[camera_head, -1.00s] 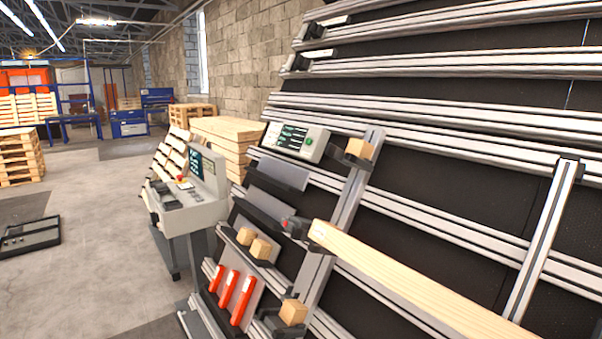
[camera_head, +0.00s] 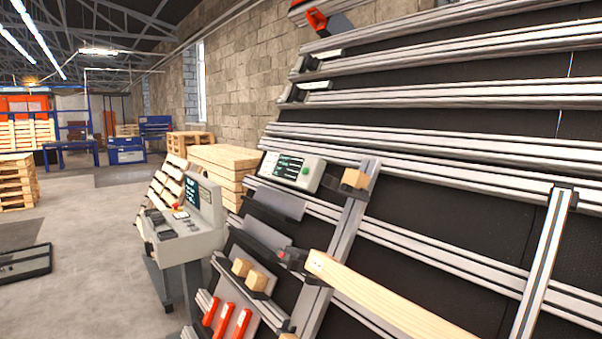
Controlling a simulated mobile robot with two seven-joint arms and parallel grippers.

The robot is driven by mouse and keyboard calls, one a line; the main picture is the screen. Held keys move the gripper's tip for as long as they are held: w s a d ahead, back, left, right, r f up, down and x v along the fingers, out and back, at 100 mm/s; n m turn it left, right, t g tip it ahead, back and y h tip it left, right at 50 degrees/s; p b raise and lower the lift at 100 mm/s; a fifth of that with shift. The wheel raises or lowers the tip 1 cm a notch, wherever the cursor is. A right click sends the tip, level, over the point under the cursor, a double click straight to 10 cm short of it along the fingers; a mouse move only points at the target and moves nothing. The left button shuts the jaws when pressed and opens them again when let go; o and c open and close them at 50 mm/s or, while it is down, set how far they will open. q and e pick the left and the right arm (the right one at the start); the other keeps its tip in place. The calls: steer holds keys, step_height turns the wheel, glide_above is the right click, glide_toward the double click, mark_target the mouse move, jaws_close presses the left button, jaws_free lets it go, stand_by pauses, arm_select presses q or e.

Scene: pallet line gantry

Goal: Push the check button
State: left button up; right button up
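A small light-grey panel box (camera_head: 318,176) with a dark screen (camera_head: 282,165) is mounted on the sloping rack, near the middle of the head view. A round green button (camera_head: 306,171) sits on its face, right of the screen. It looks like the check button, but no label is readable. Neither of my grippers is in the head view.
Red-handled tools (camera_head: 223,321) are at the bottom. A grey console (camera_head: 200,238) stands left of the rack. The floor (camera_head: 90,250) further left is mostly open.

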jaws_close()
stand_by(0.5)
stand_by(1.3)
steer(key=shift+w, duration=0.1)
